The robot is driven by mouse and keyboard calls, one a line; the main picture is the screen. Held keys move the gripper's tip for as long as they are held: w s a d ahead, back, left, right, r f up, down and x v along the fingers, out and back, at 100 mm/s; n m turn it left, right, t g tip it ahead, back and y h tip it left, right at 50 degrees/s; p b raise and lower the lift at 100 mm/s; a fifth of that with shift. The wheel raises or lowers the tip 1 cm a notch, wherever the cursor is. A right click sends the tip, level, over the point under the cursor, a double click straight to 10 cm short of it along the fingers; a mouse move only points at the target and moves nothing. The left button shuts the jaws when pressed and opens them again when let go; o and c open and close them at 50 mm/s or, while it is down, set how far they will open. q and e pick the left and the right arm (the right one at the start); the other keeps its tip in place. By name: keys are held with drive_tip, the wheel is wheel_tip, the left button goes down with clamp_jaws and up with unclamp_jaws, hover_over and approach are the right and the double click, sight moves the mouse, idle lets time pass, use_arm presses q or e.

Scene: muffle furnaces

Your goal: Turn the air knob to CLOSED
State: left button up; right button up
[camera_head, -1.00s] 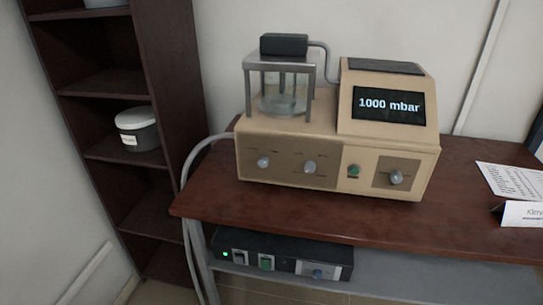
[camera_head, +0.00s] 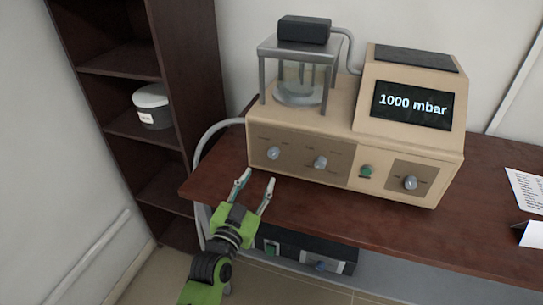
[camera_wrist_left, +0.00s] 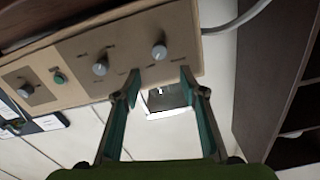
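A beige control unit (camera_head: 300,130) stands on the dark wooden table. Its front has a left knob (camera_head: 273,153), a middle knob (camera_head: 320,162), a green button (camera_head: 366,171) and a right knob (camera_head: 410,183). The labels are too small to read, so I cannot tell which is the air knob. My left gripper (camera_head: 256,178) is open and empty, in front of and below the left knob. In the left wrist view the gripper (camera_wrist_left: 159,75) points at the panel, with that knob (camera_wrist_left: 159,51) just beyond the fingertips, apparently untouched. My right gripper is out of view.
The screen (camera_head: 412,104) reads 1000 mbar. A black box (camera_head: 335,258) lies under the tabletop (camera_head: 350,210). A dark shelf (camera_head: 185,90) stands at the left.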

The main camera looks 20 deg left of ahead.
sight(272, 155)
use_arm(q)
drive_tip(key=w, duration=0.5)
drive_tip(key=w+p, duration=0.1)
drive_tip(key=w, duration=0.4)
drive_tip(key=shift+w+d+f, duration=0.1)
drive_tip(key=shift+w+d, duration=0.1)
drive_tip(key=shift+w, duration=0.15)
clamp_jaws()
